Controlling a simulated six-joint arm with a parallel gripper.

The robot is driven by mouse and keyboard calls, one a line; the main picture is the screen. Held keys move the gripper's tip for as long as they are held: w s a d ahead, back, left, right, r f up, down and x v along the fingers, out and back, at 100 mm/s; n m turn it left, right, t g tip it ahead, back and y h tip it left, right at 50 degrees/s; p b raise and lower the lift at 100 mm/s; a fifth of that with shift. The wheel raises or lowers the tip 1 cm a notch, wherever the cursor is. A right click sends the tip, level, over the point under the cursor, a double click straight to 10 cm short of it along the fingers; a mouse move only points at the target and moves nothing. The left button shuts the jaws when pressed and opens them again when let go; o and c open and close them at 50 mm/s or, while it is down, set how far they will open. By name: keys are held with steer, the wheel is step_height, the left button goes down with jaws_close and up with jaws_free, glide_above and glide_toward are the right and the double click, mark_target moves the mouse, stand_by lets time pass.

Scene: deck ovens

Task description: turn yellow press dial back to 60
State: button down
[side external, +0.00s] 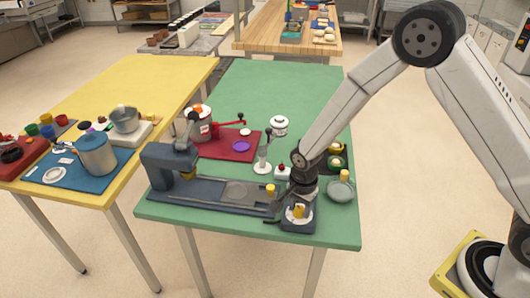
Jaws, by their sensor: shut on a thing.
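The yellow dial (298,212) sits on a small dark press unit (300,226) near the front edge of the green table. My gripper (298,204) points down over it and is shut on the dial; the fingers hide part of it. The dial's scale marks are too small to read, so its setting cannot be told.
A long dark press machine (215,193) lies just left of my gripper, with a yellow cylinder (270,190) at its right end. A grey-green bowl (341,191) stands close on the right. A white stand (263,162) rises behind. The green table's back (280,85) is clear.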

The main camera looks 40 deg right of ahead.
steer(key=n, duration=0.5)
steer(key=shift+n, duration=0.4)
steer(key=n, duration=1.1)
steer(key=shift+n, duration=0.4)
steer(key=n, duration=0.6)
steer(key=shift+c, duration=1.1)
jaws_free()
